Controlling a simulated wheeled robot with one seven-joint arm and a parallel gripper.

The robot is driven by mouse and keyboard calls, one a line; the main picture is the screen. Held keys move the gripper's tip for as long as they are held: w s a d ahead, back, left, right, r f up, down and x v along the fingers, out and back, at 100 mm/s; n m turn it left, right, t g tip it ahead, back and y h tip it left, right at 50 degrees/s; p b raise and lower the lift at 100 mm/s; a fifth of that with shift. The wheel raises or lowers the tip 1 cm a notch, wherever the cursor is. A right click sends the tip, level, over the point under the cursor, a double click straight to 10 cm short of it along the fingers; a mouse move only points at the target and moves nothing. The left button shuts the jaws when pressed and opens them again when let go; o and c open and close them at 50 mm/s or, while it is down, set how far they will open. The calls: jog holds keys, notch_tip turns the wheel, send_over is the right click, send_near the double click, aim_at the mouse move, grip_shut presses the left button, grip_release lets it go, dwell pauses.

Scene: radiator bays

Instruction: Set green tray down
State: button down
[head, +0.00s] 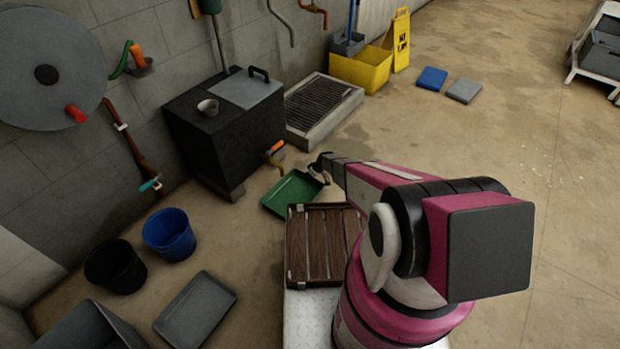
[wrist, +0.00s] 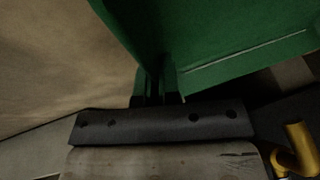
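The green tray (head: 290,193) shows in the head view just beyond the slatted wooden rack, below the tap on the black cabinet. My gripper (head: 318,170) is at its far right corner. In the wrist view the tray (wrist: 205,40) fills the upper right, and my gripper's fingers (wrist: 156,86) are close together on its edge. The tray looks held by this edge. I cannot tell whether its underside touches the floor. My gripper partly hides the tray's right corner.
A tap (head: 272,151) sticks out from the black cabinet (head: 225,130) close to the tray; the slatted wooden rack (head: 310,245) is near. A grey tray (head: 196,310), a blue bucket (head: 169,234) and a black bucket (head: 115,267) stand left.

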jog(key=c, duration=1.3)
grip_release()
jog(key=shift+c, duration=0.2)
jog(key=shift+r, duration=0.1)
jog(key=shift+s+d+r, duration=0.1)
jog(key=shift+d+r, duration=0.2)
jog(key=shift+r, duration=0.2)
jog(key=v, duration=1.1)
jog(key=s+d+r+m+h, duration=0.1)
jog(key=s+d+r+m, duration=0.2)
jog(key=s+r, duration=0.7)
jog(key=s+d+r+m+h, duration=0.2)
jog(key=s+r, duration=0.8)
jog(key=r, duration=0.8)
jog(key=s+d+r+m+g+h, duration=0.1)
jog(key=s+d+r+m, duration=0.3)
jog(key=s+r, duration=0.6)
notch_tip(320, 180, up, 4)
jog(key=shift+s+d+f+m+h, duration=0.1)
jog(key=shift+s+d+m+h, duration=0.25)
jog(key=shift+h, duration=0.35)
jog(key=shift+w, duration=0.1)
